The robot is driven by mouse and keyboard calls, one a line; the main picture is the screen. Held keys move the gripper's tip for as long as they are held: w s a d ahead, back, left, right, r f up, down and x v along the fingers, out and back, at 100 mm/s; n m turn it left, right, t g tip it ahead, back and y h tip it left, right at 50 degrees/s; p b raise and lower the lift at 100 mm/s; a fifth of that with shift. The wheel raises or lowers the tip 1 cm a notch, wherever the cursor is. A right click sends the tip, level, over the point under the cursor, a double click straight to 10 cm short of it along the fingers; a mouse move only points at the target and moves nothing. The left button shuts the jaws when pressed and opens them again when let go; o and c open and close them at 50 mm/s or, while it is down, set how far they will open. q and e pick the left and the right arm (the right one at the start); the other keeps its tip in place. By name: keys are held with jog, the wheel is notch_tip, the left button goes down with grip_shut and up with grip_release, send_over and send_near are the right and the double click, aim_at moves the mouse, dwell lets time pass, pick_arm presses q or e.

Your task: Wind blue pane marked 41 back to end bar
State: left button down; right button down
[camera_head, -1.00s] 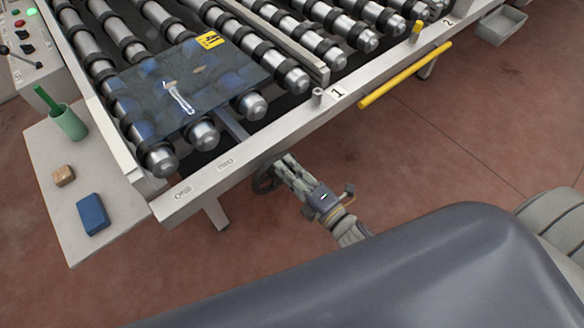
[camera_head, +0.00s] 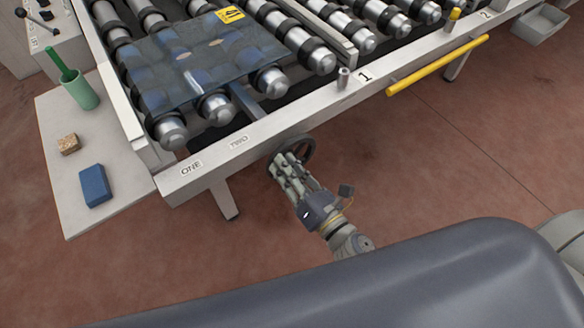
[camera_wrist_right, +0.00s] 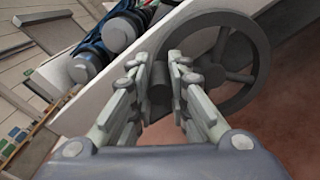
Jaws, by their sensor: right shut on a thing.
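The blue pane (camera_head: 185,65), see-through with a yellow tag marked 41 (camera_head: 230,14), lies flat across several rollers at the left end of the roller bed. A dark handwheel (camera_head: 303,147) sits under the front rail; it also shows in the right wrist view (camera_wrist_right: 240,55). My right gripper (camera_head: 281,159) is at the wheel's left side. In the right wrist view its fingers (camera_wrist_right: 162,80) are shut on the wheel's grey handle (camera_wrist_right: 158,98), partly hidden between them. A raised grey bar (camera_head: 335,45) crosses right of the pane; I cannot tell whether it is the end bar. My left gripper is out of view.
The front rail (camera_head: 280,118) carries labels ONE, TWO and 1. A yellow rail (camera_head: 440,65) juts out at the right. A side shelf (camera_head: 60,200) holds a blue block (camera_head: 95,185), a brown block (camera_head: 68,144) and a green cup (camera_head: 82,92). The floor in front is open.

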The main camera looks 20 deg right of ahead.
jog(key=shift+s+a+f+n+b, duration=0.1)
jog(key=shift+a+f+n+b, duration=0.15)
jog(key=shift+f+n+b, duration=0.4)
jog(key=shift+s+a+f+n+b, duration=0.15)
jog(key=shift+a+f+n+b, duration=0.15)
jog(key=shift+n+b, duration=0.7)
jog(key=shift+s+a+f+n+b, duration=0.1)
jog(key=shift+a+f+n+b, duration=0.15)
jog(key=shift+f+n+b, duration=0.5)
jog(key=shift+r, duration=0.35)
jog(key=c, duration=1.5)
grip_release()
jog(key=shift+d, duration=0.1)
jog(key=v, duration=1.2)
